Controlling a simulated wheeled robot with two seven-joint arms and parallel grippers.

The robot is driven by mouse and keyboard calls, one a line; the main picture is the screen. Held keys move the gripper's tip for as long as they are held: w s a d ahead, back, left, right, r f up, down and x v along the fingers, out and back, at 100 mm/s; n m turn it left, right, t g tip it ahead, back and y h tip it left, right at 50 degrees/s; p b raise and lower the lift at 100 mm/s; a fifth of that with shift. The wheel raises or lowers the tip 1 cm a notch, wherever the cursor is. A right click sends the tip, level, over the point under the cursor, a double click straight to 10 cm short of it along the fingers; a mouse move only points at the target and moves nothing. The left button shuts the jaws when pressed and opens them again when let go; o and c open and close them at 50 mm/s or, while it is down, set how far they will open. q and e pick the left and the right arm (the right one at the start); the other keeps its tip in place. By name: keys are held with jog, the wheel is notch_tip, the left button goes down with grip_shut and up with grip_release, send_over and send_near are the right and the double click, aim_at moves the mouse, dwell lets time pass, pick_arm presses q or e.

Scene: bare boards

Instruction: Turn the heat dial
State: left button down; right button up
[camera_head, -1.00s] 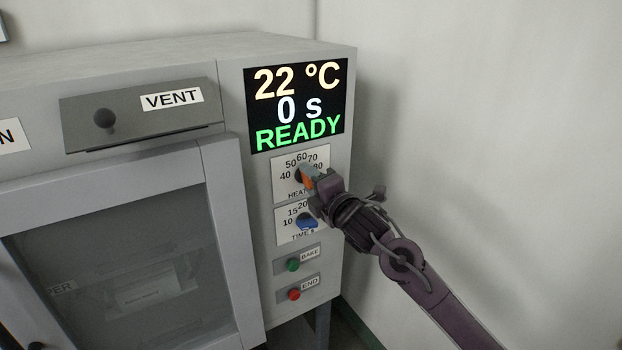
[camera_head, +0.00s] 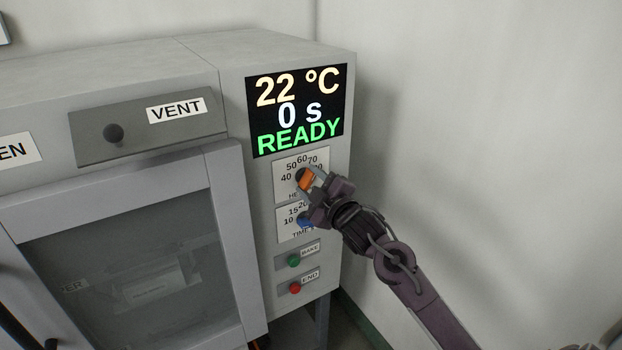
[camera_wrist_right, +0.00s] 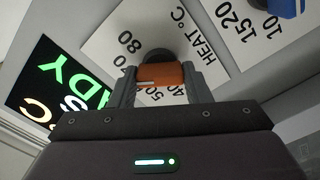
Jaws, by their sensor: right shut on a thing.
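The heat dial (camera_head: 306,181) is an orange knob on a dark round base, on a white scale plate of the machine's right panel. My right gripper (camera_head: 312,183) is at the dial and partly covers its plate in the head view. In the right wrist view the orange knob (camera_wrist_right: 160,75) sits between the two fingers of my right gripper (camera_wrist_right: 160,85), which are shut on it. The HEAT °C plate (camera_wrist_right: 195,45) shows numbers around the knob. The display (camera_head: 298,108) reads 22 °C, 0 s, READY. My left gripper is not in view.
The blue time dial (camera_head: 305,220) is just below, partly hidden by my right gripper. A green BAKE button (camera_head: 294,260) and red END button (camera_head: 295,287) are lower. A VENT slider (camera_head: 114,133) and glass door (camera_head: 120,265) are at left. The space right of the machine is open.

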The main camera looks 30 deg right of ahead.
jog(key=shift+f+m, duration=0.1)
jog(key=shift+m, duration=0.4)
jog(key=o, duration=1)
jog(key=shift+s+f, duration=0.1)
jog(key=shift+s, duration=0.45)
jog(key=s+b, duration=0.2)
jog(key=s, duration=0.4)
jog(key=shift+s, duration=0.35)
